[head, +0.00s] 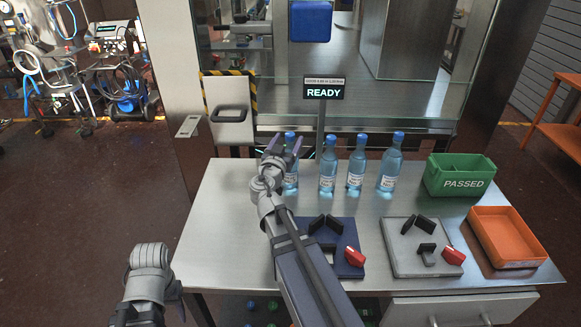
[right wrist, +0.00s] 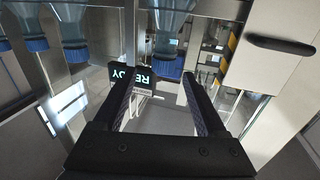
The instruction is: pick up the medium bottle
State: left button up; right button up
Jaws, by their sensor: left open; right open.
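Several clear blue bottles with blue caps and white labels stand upright in a row on the steel table. From left they are a first bottle (head: 291,178), a second (head: 327,172), a third (head: 356,168) and a fourth (head: 389,167); which is the medium one I cannot tell. My right gripper (head: 284,146) is open and empty at the first bottle, partly hiding it. In the right wrist view the gripper (right wrist: 162,85) shows that bottle's upside-down cap (right wrist: 168,67) beyond its fingertips; contact is unclear. My left gripper (head: 157,302) is low at the left, off the table, partly cut off.
A READY sign (head: 323,91) stands behind the bottles. A green PASSED bin (head: 461,185) and an orange tray (head: 508,262) are at the right. A blue plate (head: 318,236) and a grey plate (head: 405,265) hold black blocks and red parts. The table's left front is clear.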

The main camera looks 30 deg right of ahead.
jog(key=x, duration=0.7)
jog(key=shift+w+f, duration=0.2)
jog(key=shift+c, duration=0.2)
grip_shut()
dwell(0.3)
dwell(0.8)
